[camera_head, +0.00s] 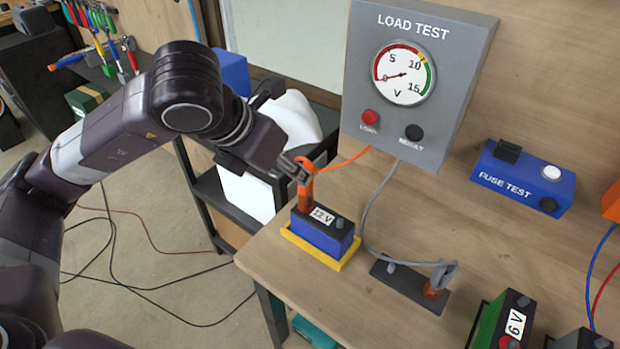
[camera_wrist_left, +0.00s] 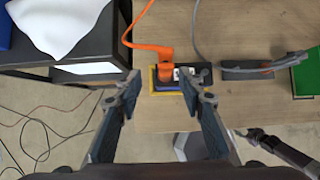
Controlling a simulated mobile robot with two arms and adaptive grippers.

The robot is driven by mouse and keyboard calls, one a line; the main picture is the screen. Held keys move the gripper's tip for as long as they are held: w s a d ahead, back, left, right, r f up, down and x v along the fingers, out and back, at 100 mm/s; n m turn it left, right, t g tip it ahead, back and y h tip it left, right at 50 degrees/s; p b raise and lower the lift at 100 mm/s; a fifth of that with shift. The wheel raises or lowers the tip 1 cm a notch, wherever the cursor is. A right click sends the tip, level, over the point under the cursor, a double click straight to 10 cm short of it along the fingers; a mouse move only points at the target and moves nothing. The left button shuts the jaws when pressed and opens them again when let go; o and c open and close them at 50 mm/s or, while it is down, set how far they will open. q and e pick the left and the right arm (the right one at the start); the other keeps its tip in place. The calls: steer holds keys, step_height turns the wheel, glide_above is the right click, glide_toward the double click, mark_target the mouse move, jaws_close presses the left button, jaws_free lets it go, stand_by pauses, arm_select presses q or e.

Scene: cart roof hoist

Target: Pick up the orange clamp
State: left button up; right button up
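The orange clamp (camera_head: 306,190) stands upright on the left part of the blue 12 V battery (camera_head: 322,230), with an orange cable running from it to the load test panel. In the left wrist view the clamp (camera_wrist_left: 165,72) shows between my finger tips with gaps to both sides. My left gripper (camera_head: 292,168) is open right at the clamp's top, and its spread fingers show in the left wrist view (camera_wrist_left: 160,82). Contact with the clamp cannot be told. My right gripper (camera_wrist_left: 252,136) appears small at the lower right of the wrist view; its fingers are too small to read.
The battery sits in a yellow tray (camera_head: 318,258). A grey-cabled clamp (camera_head: 436,284) rests on a dark holder (camera_head: 408,286) to its right. The load test panel (camera_head: 410,80) stands behind. A green 6 V battery (camera_head: 497,325) and blue fuse tester (camera_head: 524,178) are further right.

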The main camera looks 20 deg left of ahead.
mark_target(304, 200)
arm_select(q)
steer(key=x, duration=0.2)
steer(key=p+x, duration=0.1)
steer(key=x, duration=0.1)
steer(key=p+x, duration=0.1)
steer(key=x, duration=0.1)
steer(key=shift+s+d+f, duration=0.1)
steer(key=shift+d+f, duration=0.1)
steer(key=shift+d, duration=0.25)
steer(key=shift+w+d+f+p, duration=0.1)
steer(key=shift+w+f+p, duration=0.2)
steer(key=shift+f, duration=0.15)
jaws_close()
